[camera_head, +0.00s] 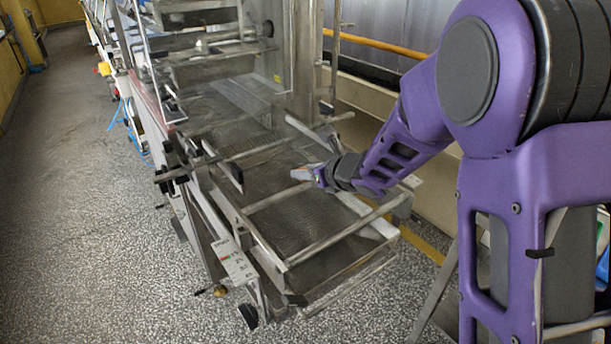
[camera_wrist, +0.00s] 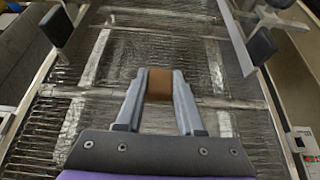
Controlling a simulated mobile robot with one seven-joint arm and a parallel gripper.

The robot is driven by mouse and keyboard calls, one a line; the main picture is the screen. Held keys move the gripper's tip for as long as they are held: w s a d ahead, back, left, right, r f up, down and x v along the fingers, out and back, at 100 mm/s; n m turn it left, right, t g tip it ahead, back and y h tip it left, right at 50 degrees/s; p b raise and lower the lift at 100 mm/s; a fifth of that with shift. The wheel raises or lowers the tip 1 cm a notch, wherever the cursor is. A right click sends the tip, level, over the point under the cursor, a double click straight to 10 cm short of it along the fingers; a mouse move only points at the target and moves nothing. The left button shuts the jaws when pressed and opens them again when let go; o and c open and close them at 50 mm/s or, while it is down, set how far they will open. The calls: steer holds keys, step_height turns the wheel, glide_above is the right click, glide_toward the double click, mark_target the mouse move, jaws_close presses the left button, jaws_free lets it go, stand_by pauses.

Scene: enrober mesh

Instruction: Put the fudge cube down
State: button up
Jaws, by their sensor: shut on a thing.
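The fudge cube (camera_wrist: 159,85) is a small brown block in the wrist view, held between the two grey fingertips of my gripper (camera_wrist: 160,88). In the head view my gripper (camera_head: 308,173) is over the wire mesh belt of the enrober, near its right side, and the cube cannot be made out there. The mesh belt (camera_head: 300,220) is grey metal and also lies below the cube in the wrist view (camera_wrist: 205,65). I cannot tell how high the cube is above the mesh, or whether it touches it.
Metal cross bars (camera_head: 340,236) span the belt close to my gripper. Side rails edge it, and black knobs (camera_wrist: 262,46) stick in from the sides. A control panel (camera_head: 236,262) is on the machine's near left side. The mesh around the gripper looks bare.

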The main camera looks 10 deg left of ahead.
steer(key=shift+f, duration=0.25)
steer(key=shift+f, duration=0.2)
steer(key=o, duration=1)
steer(key=shift+r, duration=0.1)
